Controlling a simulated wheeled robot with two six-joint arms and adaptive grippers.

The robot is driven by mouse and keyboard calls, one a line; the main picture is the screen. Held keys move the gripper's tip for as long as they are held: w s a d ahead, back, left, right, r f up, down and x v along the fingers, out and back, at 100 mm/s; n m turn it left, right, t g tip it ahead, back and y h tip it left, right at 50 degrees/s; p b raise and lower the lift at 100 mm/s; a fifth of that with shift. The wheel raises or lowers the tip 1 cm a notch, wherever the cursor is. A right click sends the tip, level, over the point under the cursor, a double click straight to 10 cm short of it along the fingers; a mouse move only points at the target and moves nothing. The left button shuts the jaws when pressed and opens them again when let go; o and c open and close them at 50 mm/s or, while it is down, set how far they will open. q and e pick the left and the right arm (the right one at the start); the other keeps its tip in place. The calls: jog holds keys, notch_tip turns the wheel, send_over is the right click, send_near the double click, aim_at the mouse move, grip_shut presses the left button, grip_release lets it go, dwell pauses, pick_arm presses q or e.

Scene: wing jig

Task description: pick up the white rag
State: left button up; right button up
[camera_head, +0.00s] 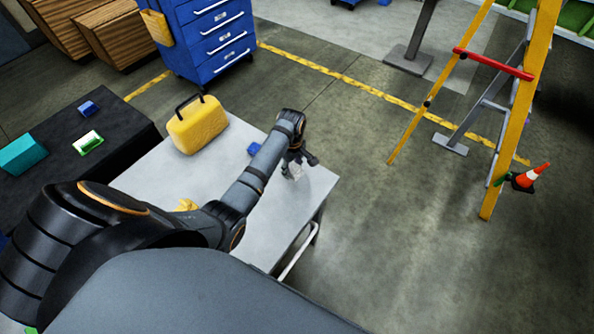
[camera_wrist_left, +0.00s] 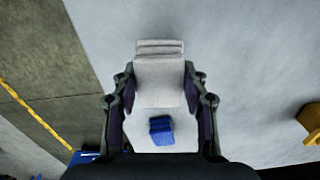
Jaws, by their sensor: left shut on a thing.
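The white rag (camera_wrist_left: 160,82) is a folded, pale cloth between the two fingers of my left gripper (camera_wrist_left: 160,95) in the left wrist view. The fingers touch its sides and are shut on it. In the head view my left gripper (camera_head: 297,165) is over the right end of the pale table (camera_head: 318,186), with the rag (camera_head: 294,171) showing only as a small white patch under it. I cannot tell whether the rag touches the tabletop. My right gripper is in neither view.
A yellow case (camera_head: 197,124) stands at the table's back left. A dark table (camera_head: 60,170) with small items is at left. A yellow ladder (camera_head: 521,105) stands on the floor at right.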

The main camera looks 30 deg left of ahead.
pick_arm(q)
jog(key=s+a+r+b, duration=0.1)
jog(key=s+a+r, duration=0.4)
jog(key=s, duration=0.6)
notch_tip(320, 180, up, 3)
jog(key=shift+f, duration=0.1)
